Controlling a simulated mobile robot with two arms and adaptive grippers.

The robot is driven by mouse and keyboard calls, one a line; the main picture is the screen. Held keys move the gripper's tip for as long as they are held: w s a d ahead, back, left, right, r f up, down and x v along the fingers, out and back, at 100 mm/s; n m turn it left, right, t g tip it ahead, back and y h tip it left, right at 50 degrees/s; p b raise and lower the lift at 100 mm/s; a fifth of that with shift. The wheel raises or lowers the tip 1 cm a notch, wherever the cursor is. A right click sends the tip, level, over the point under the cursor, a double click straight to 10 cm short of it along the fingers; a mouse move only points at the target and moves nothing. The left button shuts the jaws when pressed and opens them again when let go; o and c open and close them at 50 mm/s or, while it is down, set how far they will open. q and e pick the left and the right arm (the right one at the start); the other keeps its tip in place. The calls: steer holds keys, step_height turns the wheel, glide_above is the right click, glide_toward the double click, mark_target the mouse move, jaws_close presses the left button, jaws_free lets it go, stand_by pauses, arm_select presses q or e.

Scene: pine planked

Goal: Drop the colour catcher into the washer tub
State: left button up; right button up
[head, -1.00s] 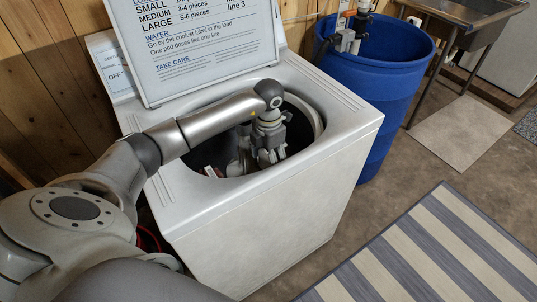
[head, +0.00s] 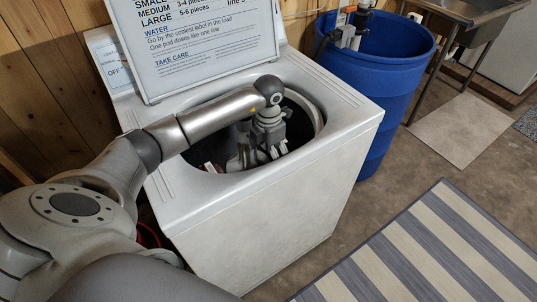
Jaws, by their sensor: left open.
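The white top-loading washer (head: 270,215) stands with its lid up and its tub (head: 312,112) open. My left arm reaches over the washer's front left side. My left gripper (head: 275,155) points down inside the tub opening, beside the pale central agitator (head: 238,158). Its fingers are open. I cannot make out a colour catcher in the tub or at the fingers; the arm and the rim hide much of the tub. My right gripper is out of view.
The raised lid (head: 200,45) bears printed washing instructions and stands behind the opening. A blue barrel (head: 375,90) is close to the washer's right. A striped rug (head: 430,255) and a pale mat (head: 462,130) lie on the floor, and a metal sink (head: 470,15) stands at the back right.

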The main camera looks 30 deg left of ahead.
arm_select(q)
step_height(320, 180, up, 12)
stand_by(0.4)
steer(key=shift+f, duration=0.1)
stand_by(0.4)
